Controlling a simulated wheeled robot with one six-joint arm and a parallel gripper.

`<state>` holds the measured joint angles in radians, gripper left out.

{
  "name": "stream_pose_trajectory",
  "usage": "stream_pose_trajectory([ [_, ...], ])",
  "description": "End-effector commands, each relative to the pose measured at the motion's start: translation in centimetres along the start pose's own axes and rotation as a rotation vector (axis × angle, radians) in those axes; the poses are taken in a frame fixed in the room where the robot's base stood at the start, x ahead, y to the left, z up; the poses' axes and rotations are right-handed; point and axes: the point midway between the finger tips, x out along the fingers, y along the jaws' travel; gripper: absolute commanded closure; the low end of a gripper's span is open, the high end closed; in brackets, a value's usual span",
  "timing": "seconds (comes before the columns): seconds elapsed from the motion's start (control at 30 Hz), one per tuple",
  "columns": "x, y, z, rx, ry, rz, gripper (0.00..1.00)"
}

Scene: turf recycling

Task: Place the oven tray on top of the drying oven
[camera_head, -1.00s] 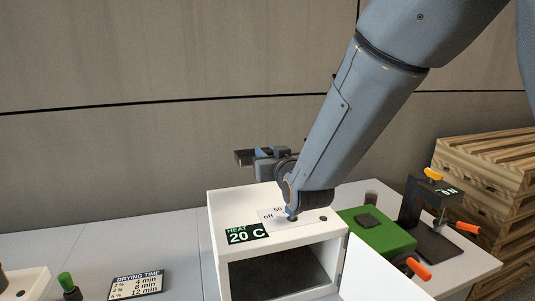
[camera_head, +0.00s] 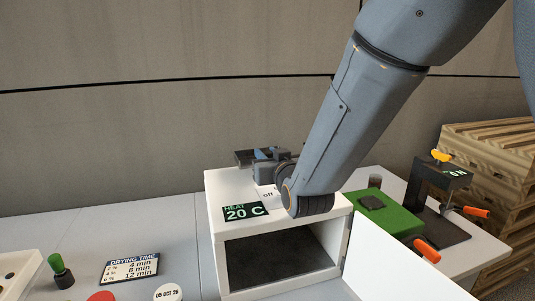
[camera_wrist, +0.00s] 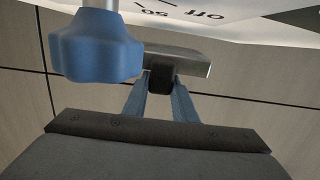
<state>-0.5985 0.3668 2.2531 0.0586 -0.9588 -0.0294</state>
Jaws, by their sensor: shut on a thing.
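The white drying oven (camera_head: 228,188) stands on the bench in the head view, its front open on a dark, empty-looking chamber. Its display reads HEAT 20 C. My gripper (camera_head: 266,160) is over the oven's back part, partly hidden by my wrist. It is shut on the dark handle of the metal oven tray (camera_head: 243,157). In the wrist view, the gripper's blue fingers (camera_wrist: 162,84) pinch that handle, and the grey tray (camera_wrist: 190,62) extends beyond it. Whether the tray touches the oven top is unclear. The blue dial knob (camera_wrist: 95,45) shows close to the gripper.
The oven door (camera_head: 390,258) hangs open to the right. A green block (camera_head: 378,212) and a dark clamp stand (camera_head: 440,190) with orange handles are right of the oven. Wooden pallets (camera_head: 495,165) stand behind. A drying-time sign (camera_head: 130,268) and a green-handled stamp (camera_head: 60,270) are left.

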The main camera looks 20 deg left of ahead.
Motion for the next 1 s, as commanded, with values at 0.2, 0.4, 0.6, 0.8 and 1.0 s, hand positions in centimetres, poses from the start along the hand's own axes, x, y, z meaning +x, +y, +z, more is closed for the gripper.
stream_pose_trajectory([
  [0.2, 0.0, -0.01, -0.09, 0.0, 0.001, 0.0, 0.74],
  [0.4, 0.0, 0.0, -0.08, 0.0, 0.001, 0.0, 0.53],
  [0.6, -0.01, 0.0, -0.02, 0.0, 0.0, 0.0, 0.42],
  [0.8, -0.01, 0.01, -0.03, 0.0, 0.0, 0.0, 0.41],
  [1.0, -0.55, 0.0, -0.08, 0.0, 0.001, 0.0, 0.41],
])
